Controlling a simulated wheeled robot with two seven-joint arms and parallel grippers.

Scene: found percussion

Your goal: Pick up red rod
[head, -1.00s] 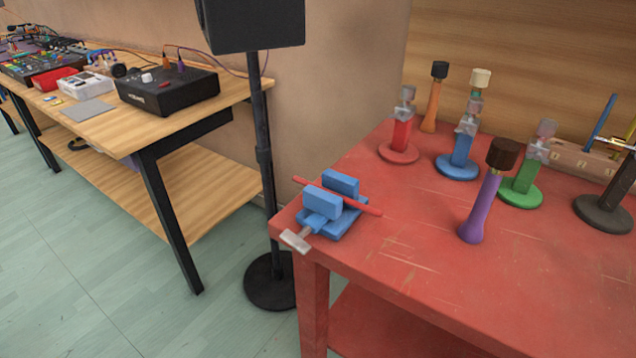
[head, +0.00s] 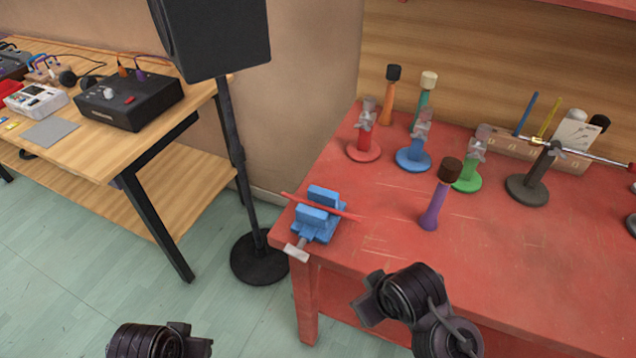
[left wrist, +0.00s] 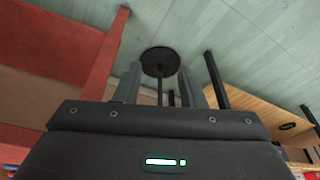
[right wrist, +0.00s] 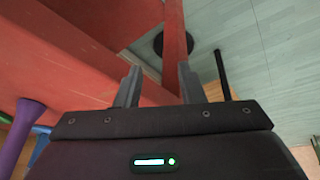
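The red rod (head: 346,213) lies across the blue vise (head: 323,196), between its two jaws, with both ends sticking out. The vise sits at the near left corner of the red table (head: 400,255). My left gripper is open and empty in the left wrist view (left wrist: 158,80); in the head view its arm is low at the left, over the floor. My right gripper is open and empty in the right wrist view (right wrist: 159,80); in the head view its arm is at the table's front edge, right of the vise. Neither wrist view shows the rod.
A purple mallet (head: 432,208) stands on the table right of the vise. Several stands, including red (head: 364,150), blue (head: 413,158) and green (head: 467,180), are behind. A black speaker stand (head: 236,160) rises left of the table. Bare tabletop lies right of the vise.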

